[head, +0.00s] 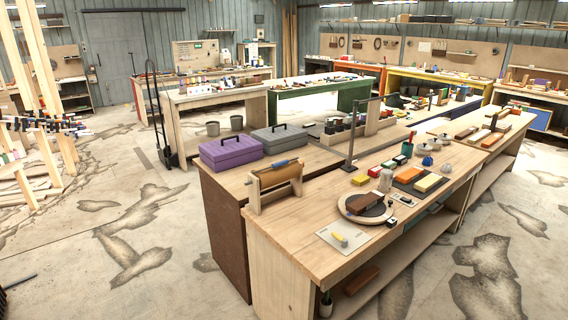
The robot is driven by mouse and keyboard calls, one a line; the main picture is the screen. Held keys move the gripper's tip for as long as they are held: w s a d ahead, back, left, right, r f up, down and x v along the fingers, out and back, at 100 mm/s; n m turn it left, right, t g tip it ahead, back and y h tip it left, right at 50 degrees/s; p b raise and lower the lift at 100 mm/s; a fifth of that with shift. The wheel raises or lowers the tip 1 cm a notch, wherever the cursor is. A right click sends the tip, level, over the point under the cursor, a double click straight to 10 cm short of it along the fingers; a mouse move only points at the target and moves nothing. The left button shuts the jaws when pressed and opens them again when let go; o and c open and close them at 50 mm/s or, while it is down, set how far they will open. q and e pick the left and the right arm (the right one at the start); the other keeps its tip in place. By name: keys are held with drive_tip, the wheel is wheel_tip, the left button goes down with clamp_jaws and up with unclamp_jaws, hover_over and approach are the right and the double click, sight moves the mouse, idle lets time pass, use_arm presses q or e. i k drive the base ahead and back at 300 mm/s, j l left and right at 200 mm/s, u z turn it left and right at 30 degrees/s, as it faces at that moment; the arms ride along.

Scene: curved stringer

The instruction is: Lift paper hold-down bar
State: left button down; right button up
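A wooden paper roll stand (254,194) is at the near left corner of the front workbench (290,238). It holds a brown paper roll (277,177) between its upright sides. A thin bar with a blue part (286,163) lies along the top of the roll; it looks like the paper hold-down bar. It appears to rest low against the paper, but contact is too small to tell. Neither of my grippers is in view.
A purple toolbox (231,152) and a grey toolbox (280,138) sit behind the stand. A round dark board with a brown block (362,204), a white sheet (343,237) and sharpening stones (431,182) lie to its right. Concrete floor (120,260) is open at left.

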sight(276, 164)
drive_tip(key=i+z, duration=0.25)
drive_tip(key=z, duration=0.2)
drive_tip(key=i+j+z, duration=0.1)
drive_tip(key=i+z, duration=0.2)
drive_tip(key=z, duration=0.2)
